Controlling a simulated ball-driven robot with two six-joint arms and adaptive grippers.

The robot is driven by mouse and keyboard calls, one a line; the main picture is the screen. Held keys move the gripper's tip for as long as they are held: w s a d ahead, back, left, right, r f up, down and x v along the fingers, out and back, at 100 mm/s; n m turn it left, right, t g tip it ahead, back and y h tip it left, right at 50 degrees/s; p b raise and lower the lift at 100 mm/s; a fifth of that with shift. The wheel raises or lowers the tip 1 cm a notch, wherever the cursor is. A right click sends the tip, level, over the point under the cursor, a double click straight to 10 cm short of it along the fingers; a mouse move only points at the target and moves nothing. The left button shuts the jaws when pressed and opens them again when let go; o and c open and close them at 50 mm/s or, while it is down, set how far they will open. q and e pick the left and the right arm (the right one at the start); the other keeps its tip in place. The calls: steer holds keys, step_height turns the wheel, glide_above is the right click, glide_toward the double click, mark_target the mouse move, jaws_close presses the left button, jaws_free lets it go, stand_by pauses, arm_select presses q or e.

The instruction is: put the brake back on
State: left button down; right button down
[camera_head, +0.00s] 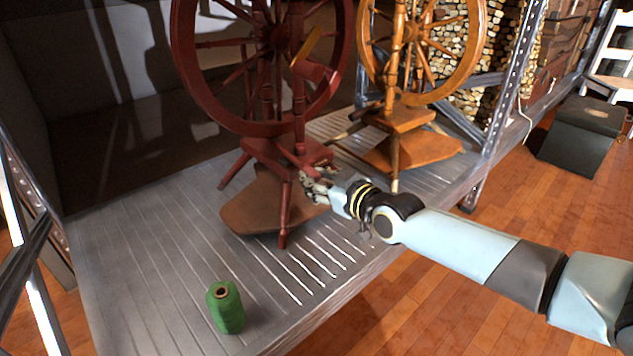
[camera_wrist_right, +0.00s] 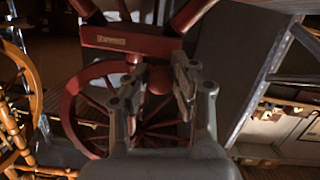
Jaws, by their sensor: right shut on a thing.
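A dark red spinning wheel (camera_head: 262,150) stands on the grey slatted shelf, with a brown treadle board (camera_head: 255,205) under it. My right gripper (camera_head: 312,184) reaches in from the right to the front end of the wheel's bench, above the treadle. In the right wrist view the fingers (camera_wrist_right: 153,90) stand either side of a small rounded red part (camera_wrist_right: 159,79), below a red beam with a label (camera_wrist_right: 115,42). The gripper is shut on this red knob. Its hidden sides and what it joins cannot be made out. I cannot pick out the brake by name. My left gripper is out of view.
An orange wooden spinning wheel (camera_head: 408,118) stands behind to the right. A green thread cone (camera_head: 226,307) stands at the shelf's front left. A metal upright (camera_head: 500,100) rises at the shelf's right. The slatted shelf (camera_head: 145,250) is bare at the left.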

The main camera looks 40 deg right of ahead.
steer(key=shift+f, duration=0.1)
steer(key=c, duration=1.1)
jaws_free()
steer(key=v, duration=1.2)
